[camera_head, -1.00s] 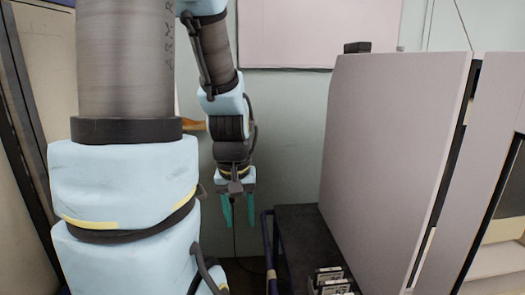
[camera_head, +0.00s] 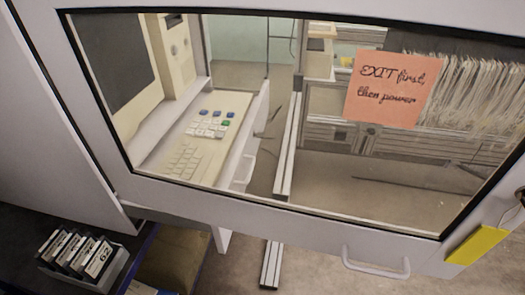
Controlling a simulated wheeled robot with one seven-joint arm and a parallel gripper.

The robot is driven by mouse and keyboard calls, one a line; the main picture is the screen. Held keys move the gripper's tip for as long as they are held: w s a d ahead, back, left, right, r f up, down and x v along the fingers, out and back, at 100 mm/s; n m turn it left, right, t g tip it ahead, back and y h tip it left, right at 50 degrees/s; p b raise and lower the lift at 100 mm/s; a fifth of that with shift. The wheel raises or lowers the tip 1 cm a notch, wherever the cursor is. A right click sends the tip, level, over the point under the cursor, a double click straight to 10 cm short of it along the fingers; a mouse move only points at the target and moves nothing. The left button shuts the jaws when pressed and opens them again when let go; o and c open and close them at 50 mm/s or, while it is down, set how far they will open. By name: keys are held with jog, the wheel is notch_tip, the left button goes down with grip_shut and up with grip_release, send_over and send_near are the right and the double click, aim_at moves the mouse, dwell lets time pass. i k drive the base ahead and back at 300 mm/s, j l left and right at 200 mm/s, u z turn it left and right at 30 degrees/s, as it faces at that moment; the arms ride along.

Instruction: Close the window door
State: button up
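The window door (camera_head: 290,215) fills most of the head view. It has a pale grey frame, a black seal and a large clear pane. A white bar handle (camera_head: 375,264) is on its lower rail, right of centre. Its left side is next to a grey cabinet side (camera_head: 45,130), and floor shows below its lower edge. An orange note (camera_head: 393,88) reading "EXIT first, then power" appears at the pane's upper right. My gripper and arm are out of view.
Through the pane I see a cream keyboard panel (camera_head: 205,150) and a rack of many thin strands (camera_head: 470,95). A tray of labelled cartridges (camera_head: 80,255) sits on a dark surface at lower left. A yellow tag (camera_head: 476,245) is at lower right.

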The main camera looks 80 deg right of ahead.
aim_at(388, 89)
jog(key=k+l+z, duration=0.15)
jog(key=k+z, duration=0.2)
jog(key=k, duration=0.3)
jog(key=i+j+z, duration=0.15)
jog(key=z, duration=0.3)
jog(key=j+z, duration=0.4)
jog(key=i+j+z, duration=0.15)
jog(key=z, duration=0.3)
jog(key=i+j, duration=0.1)
jog(key=j, duration=0.65)
